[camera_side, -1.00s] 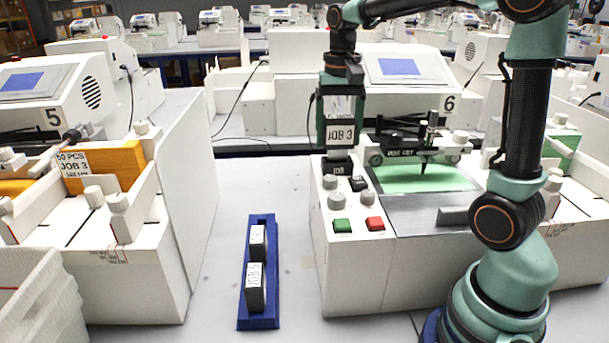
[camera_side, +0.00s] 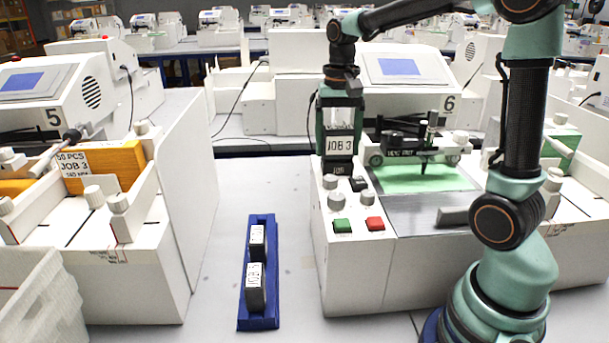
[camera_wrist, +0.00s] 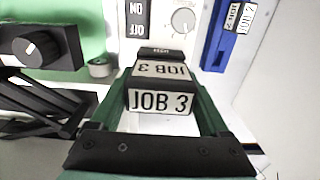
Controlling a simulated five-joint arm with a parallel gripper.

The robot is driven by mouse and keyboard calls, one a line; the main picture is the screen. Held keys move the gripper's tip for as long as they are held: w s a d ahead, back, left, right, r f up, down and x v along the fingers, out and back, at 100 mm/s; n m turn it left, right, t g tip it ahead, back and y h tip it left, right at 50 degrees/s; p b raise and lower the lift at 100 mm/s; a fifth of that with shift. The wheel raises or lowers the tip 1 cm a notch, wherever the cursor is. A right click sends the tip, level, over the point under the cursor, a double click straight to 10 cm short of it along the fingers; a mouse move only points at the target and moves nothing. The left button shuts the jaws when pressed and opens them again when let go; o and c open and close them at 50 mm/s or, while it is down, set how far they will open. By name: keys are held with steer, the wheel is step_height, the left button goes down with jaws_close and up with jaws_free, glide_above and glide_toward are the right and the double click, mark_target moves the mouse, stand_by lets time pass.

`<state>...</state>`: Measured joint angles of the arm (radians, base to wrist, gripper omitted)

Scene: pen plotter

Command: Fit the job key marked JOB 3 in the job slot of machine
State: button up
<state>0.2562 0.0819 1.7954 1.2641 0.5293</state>
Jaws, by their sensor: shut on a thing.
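The JOB 3 key (camera_side: 339,146) is a dark block with a white label. My gripper (camera_side: 340,128) is shut on it, with a green finger on each side, just above the left back corner of machine 6's control panel (camera_side: 316,183). In the wrist view the key (camera_wrist: 162,101) sits between the fingers, its label readable. A black job slot block (camera_side: 338,167) is directly below the key, and its top also shows in the wrist view (camera_wrist: 160,52). Whether the key touches or enters the slot cannot be told.
A blue rack (camera_side: 262,322) with two other keys (camera_side: 256,287) stands on the table to the left. The panel has grey knobs (camera_side: 335,201), a green button (camera_side: 342,225) and a red button (camera_side: 375,223). Machine 5 (camera_side: 150,270) is at left.

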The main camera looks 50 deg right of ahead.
steer(key=shift+f, duration=0.3)
steer(key=o, duration=1.2)
step_height(320, 180, up, 12)
steer(key=shift+r, duration=0.1)
